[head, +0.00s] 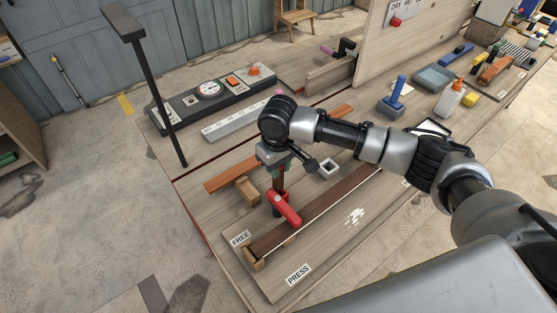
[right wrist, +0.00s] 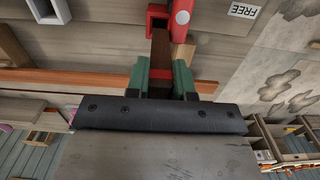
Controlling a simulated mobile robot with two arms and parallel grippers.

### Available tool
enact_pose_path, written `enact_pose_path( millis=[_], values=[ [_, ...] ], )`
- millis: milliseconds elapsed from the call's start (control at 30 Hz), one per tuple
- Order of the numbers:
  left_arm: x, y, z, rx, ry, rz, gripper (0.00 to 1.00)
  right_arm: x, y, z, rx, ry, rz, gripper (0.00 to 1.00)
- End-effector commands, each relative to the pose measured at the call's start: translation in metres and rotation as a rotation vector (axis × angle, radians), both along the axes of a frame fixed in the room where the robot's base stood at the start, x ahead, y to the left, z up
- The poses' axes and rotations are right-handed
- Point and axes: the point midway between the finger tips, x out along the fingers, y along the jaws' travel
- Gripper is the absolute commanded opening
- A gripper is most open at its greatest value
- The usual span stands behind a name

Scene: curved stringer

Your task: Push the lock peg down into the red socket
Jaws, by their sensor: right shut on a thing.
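My right gripper (head: 278,184) points down over the bench and is shut on the lock peg, an upright dark brown bar. In the right wrist view its green pads clasp the peg (right wrist: 160,48), which has a red band between the pads. The peg's far end meets the red socket (right wrist: 156,14); how deep it sits cannot be told. A red lever (head: 286,209) lies right beside it, at the long dark brown strip (head: 320,208) on the bench. In the head view my gripper and the lever hide most of the socket. My left gripper is out of view.
Signs reading FREE (head: 240,238) and PRESS (head: 299,274) lie near the front. A wooden block (head: 246,190) and a small square pale frame (head: 328,168) are close by. A gauge panel (head: 213,95) and a tall black post (head: 158,95) stand behind, left.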

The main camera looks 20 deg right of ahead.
Motion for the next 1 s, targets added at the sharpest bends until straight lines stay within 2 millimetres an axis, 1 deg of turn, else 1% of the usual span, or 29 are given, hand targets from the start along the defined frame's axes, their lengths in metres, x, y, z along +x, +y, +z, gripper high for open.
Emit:
enact_pose_path(
  millis=[100, 267, 833, 1000],
  values=[
    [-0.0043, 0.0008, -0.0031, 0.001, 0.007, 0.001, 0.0, -0.0001, -0.0002, -0.008, -0.001, 0.001, -0.001, 0.0],
    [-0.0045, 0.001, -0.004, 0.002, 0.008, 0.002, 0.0, -0.0001, -0.0003, -0.0119, -0.001, 0.001, -0.001, 0.0],
    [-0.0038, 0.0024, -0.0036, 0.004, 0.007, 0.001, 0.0, -0.0001, -0.0003, -0.0118, -0.001, 0.0, 0.0, 0.0],
    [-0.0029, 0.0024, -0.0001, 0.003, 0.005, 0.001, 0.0, -0.0001, -0.0002, -0.0108, 0.0, 0.001, -0.001, 0.0]
  ],
)
